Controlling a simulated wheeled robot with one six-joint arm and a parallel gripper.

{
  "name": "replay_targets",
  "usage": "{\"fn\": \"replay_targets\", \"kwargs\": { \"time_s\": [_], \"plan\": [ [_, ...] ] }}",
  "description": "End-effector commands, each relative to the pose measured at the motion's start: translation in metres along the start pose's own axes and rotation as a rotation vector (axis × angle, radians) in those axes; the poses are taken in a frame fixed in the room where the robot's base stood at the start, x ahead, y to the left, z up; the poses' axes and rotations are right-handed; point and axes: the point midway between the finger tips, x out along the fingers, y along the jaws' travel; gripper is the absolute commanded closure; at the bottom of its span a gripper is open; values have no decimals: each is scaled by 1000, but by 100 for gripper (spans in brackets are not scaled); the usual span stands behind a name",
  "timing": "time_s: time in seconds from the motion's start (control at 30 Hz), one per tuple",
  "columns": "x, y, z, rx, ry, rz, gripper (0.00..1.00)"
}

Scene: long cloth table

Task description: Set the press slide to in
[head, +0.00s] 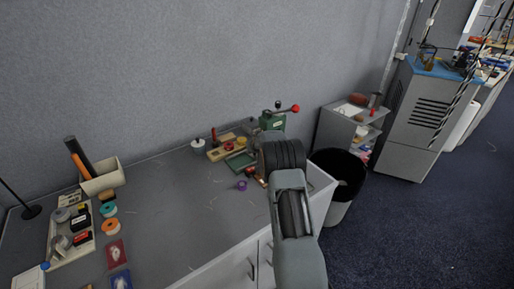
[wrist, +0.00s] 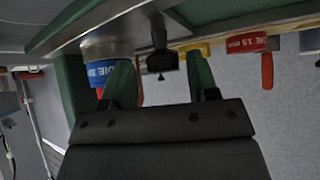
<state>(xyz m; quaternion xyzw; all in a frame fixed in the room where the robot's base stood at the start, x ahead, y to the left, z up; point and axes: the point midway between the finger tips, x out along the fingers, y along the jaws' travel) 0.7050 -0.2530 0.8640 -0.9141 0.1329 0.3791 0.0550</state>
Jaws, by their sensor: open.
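The green press (head: 272,122) stands at the table's far right end, with a red ball on its lever (head: 295,108). My gripper is hidden behind my arm in the head view, close to the press. In the wrist view my gripper (wrist: 160,66) is open, its two green fingers apart. A dark block-like knob on a short stem (wrist: 161,59) shows between and beyond the fingers; I cannot tell whether it belongs to the press slide. A pale metal rail or plate (wrist: 90,24) runs above it. The slide's position cannot be made out.
A blue-labelled die (wrist: 99,75) is close to the left finger. A red die (wrist: 247,43) and a yellow piece (wrist: 191,50) are to the right. A wooden holder (head: 222,150) and a purple ring (head: 241,185) lie left of my arm. A black bin (head: 340,175) stands beyond the table end.

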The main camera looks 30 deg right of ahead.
Motion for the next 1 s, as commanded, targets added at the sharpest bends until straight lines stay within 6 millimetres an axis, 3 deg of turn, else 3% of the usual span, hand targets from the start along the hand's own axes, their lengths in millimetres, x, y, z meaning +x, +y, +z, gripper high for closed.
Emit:
{"fn": "replay_targets", "kwargs": {
  "time_s": [0.17, 0.6, 0.8, 1.0],
  "plan": [
    [-22, 0, -1, 0, 4, 1, 46],
    [-104, 1, 0, 0, 4, 1, 46],
    [-126, 1, -1, 1, 3, 1, 46],
    [-134, 1, 0, 0, 2, 1, 46]
  ]
}}
